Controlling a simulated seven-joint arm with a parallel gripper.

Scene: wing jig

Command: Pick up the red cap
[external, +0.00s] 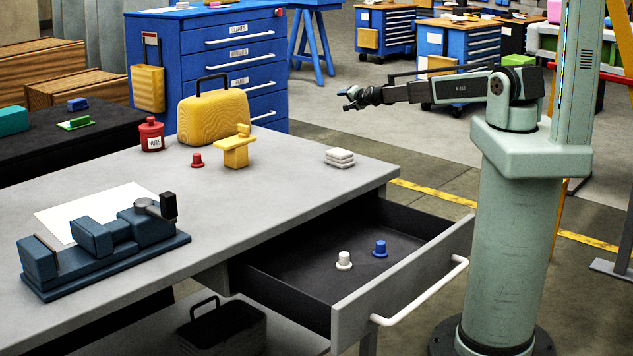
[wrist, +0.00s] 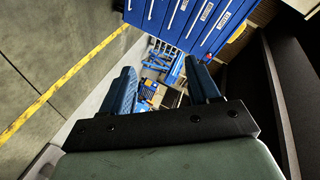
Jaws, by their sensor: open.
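The red cap (external: 197,160) stands upright on the grey workbench (external: 270,195), in front of the yellow case and left of a small yellow stand. My gripper (external: 347,98) is in the air beyond the bench's far right corner, well to the right of the cap and apart from everything. In the wrist view my gripper (wrist: 165,88) shows two blue fingers spread apart with nothing between them. The red cap does not show in the wrist view.
A red jar (external: 151,135), yellow case (external: 213,115), yellow stand (external: 236,150), white pads (external: 339,158) and blue vise (external: 105,245) occupy the bench. The open drawer (external: 300,260) holds a white cap (external: 344,261) and blue cap (external: 380,249). The bench's middle is clear.

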